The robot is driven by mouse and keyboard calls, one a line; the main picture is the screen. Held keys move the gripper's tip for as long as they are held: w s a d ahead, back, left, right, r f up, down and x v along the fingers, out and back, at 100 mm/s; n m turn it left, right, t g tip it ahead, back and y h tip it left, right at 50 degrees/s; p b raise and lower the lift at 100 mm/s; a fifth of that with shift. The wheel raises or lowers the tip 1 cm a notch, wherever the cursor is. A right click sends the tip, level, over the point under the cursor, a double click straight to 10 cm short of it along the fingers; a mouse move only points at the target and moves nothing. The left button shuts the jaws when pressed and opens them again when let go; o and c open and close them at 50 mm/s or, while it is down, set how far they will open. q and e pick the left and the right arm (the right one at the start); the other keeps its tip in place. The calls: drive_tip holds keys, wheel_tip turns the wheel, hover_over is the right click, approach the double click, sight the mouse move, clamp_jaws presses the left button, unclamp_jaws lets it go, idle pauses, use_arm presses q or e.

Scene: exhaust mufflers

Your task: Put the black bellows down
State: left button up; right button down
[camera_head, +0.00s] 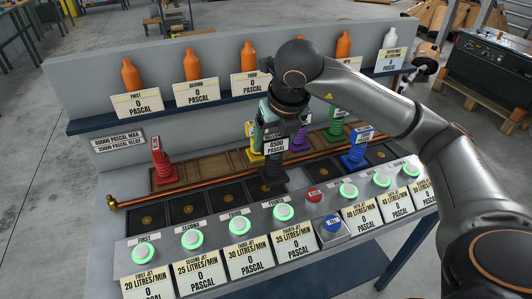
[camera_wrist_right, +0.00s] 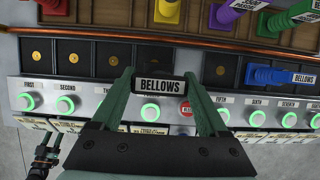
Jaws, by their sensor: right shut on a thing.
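The black bellows (camera_head: 273,170) is a dark ribbed piece held upright by my right gripper (camera_head: 283,120). Its lower end is over or on the row of dark square pads, right of the third pad; whether it touches cannot be told. In the right wrist view the fingers of the right gripper (camera_wrist_right: 160,90) close on its dark top labelled BELLOWS (camera_wrist_right: 160,86), which hides what lies beneath. A greenish and dark gripper-like part, apparently my left gripper (camera_wrist_right: 46,152), shows small at the lower left of the wrist view; its jaw state is unclear.
Dark pads with brass discs (camera_head: 187,210) line the bench left of the bellows. A blue bellows (camera_head: 355,155) stands to the right. Red (camera_head: 163,165), yellow, purple and green (camera_head: 336,125) ones stand behind a copper pipe (camera_head: 210,180). Lit green buttons (camera_head: 192,239) run along the front.

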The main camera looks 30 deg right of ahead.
sight(266, 155)
drive_tip(key=shift+w+a+f, duration=0.1)
drive_tip(key=shift+w+f, duration=0.9)
drive_tip(key=shift+f, duration=0.1)
drive_tip(key=shift+s+p+x, duration=0.15)
drive_tip(key=shift+x, duration=0.8)
drive_tip(key=shift+s+p+x, duration=0.15)
drive_tip(key=shift+s+x, duration=0.05)
drive_tip(key=shift+x, duration=0.75)
drive_tip(key=shift+a+f, duration=0.15)
drive_tip(key=shift+a, duration=0.05)
drive_tip(key=shift+f, duration=0.15)
unclamp_jaws()
drive_tip(key=v, duration=1.2)
drive_tip(key=shift+s, duration=0.15)
